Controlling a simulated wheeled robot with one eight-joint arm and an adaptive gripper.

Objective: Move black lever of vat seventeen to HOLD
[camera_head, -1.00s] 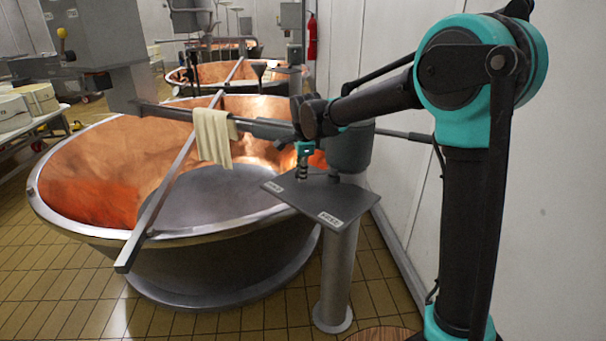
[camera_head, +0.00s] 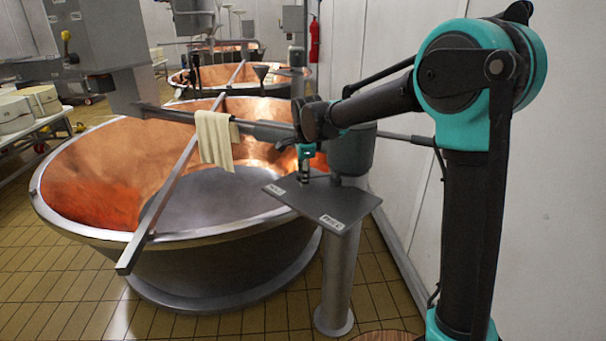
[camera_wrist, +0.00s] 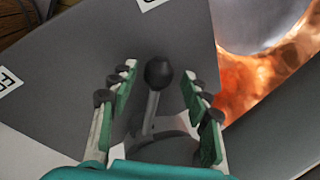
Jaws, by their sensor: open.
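The black lever (camera_wrist: 158,75) has a round black knob on a pale stem and rises from a dark base on a grey plate (camera_wrist: 75,60). In the wrist view the knob lies between the two fingers of my gripper (camera_wrist: 160,88), with a gap on each side. My gripper is open, its green pads apart. In the head view my gripper (camera_head: 305,168) points down over the plate (camera_head: 315,205), and the lever is mostly hidden there. Two white labels sit at the plate's edges, a near one (camera_head: 331,222) and a left one (camera_head: 275,190); I cannot read them surely.
The grey post (camera_head: 337,280) carries the plate. A white wall (camera_head: 400,200) is close on the right.

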